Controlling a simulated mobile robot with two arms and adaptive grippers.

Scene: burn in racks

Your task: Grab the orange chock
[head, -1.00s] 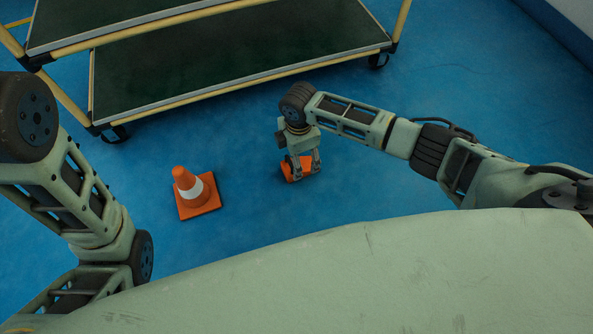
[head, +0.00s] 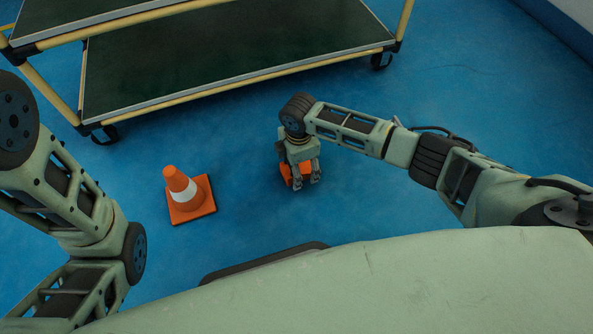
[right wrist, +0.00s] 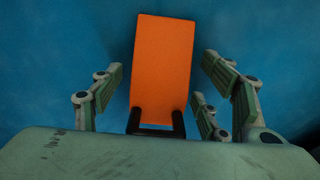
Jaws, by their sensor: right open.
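The orange chock (head: 285,172) is on the blue floor in the middle of the head view, partly hidden by my right gripper (head: 306,181). In the right wrist view the chock (right wrist: 163,70) is an upright orange rectangle with a dark handle-like piece (right wrist: 157,130) at its near end. My right gripper (right wrist: 162,90) is open, with its fingers spread on the left and right of the chock and blue floor showing between them and it. My left arm shows at the left of the head view, but its gripper is out of frame.
An orange and white traffic cone (head: 186,194) stands on the floor left of the chock. A cart with dark green shelves (head: 230,55) and yellow rails stands behind, on black casters. Blue floor is clear to the right of the chock.

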